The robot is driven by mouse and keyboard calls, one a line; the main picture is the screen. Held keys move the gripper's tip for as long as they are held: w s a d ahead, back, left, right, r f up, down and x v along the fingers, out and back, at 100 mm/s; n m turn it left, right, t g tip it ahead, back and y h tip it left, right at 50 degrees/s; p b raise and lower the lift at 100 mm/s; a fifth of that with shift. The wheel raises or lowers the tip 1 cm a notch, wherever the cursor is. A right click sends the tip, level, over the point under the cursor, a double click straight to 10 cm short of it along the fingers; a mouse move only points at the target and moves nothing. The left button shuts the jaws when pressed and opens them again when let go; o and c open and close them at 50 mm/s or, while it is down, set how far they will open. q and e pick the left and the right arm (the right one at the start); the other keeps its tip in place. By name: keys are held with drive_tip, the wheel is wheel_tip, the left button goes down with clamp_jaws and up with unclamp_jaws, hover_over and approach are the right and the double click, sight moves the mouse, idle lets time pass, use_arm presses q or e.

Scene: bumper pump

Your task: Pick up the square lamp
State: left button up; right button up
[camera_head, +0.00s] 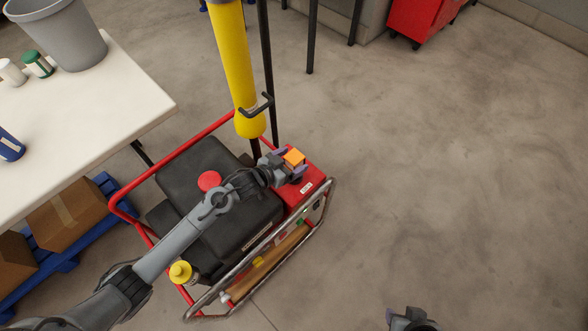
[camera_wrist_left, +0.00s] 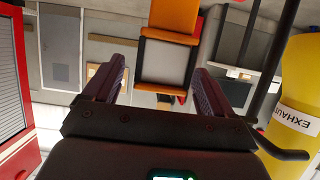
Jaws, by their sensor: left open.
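The square lamp is an orange block (camera_head: 294,157) at the front end of the red machine in the head view. In the left wrist view its orange frame (camera_wrist_left: 172,17) surrounds a grey panel (camera_wrist_left: 163,62). My left gripper (camera_head: 289,164) is open, with its purple fingers on either side of the lamp in the head view. In the left wrist view the lamp shows between and beyond the open fingers (camera_wrist_left: 160,75); I cannot tell whether they touch it. My right gripper (camera_head: 400,317) shows only partly at the bottom edge.
The red-framed machine (camera_head: 212,174) with a black top stands under my left arm. A yellow exhaust pipe (camera_head: 234,60) rises beside the lamp and shows in the left wrist view (camera_wrist_left: 299,92). A white table (camera_head: 90,115) is at left. The floor to the right is clear.

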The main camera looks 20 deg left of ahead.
sight(298, 157)
use_arm(q)
drive_tip(key=shift+b+x, duration=0.55)
drive_tip(key=shift+x, duration=1.25)
clamp_jaws()
